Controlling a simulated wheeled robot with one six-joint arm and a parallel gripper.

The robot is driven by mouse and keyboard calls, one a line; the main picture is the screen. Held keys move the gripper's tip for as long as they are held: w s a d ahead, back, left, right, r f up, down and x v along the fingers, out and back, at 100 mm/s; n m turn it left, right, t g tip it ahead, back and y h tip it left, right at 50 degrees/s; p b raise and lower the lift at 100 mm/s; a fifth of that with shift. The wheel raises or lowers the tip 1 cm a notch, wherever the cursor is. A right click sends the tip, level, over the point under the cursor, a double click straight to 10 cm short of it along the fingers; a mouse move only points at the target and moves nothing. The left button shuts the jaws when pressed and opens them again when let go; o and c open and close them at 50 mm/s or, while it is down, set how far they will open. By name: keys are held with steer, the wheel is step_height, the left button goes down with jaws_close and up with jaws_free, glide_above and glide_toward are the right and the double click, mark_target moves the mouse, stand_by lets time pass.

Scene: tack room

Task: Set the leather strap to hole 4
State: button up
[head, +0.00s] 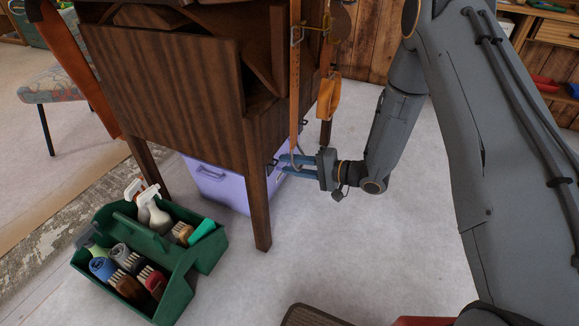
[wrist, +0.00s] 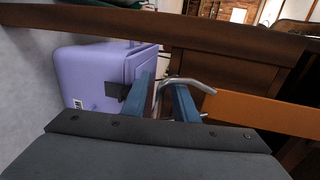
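The orange-brown leather strap (head: 294,90) hangs down beside the dark wooden stand. A metal buckle (head: 297,36) is on it near the top. The hole numbers are too small to read. A curved metal loop (head: 301,150) is at the strap's lower end. In the wrist view, the strap (wrist: 262,112) runs to the right from the loop (wrist: 186,80). My gripper (head: 283,164) is at the loop, with its blue fingers apart. In the wrist view, part of the loop passes between the fingers (wrist: 162,92), with gaps beside it.
The wooden stand (head: 190,90) and its front leg (head: 258,210) are close to my gripper. A lilac box (head: 222,185) sits under the stand. A green caddy (head: 180,290) with brushes and bottles is on the floor at left.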

steer(key=shift+w+a, duration=0.1)
steer(key=shift+a, duration=0.15)
jaws_close()
stand_by(1.4)
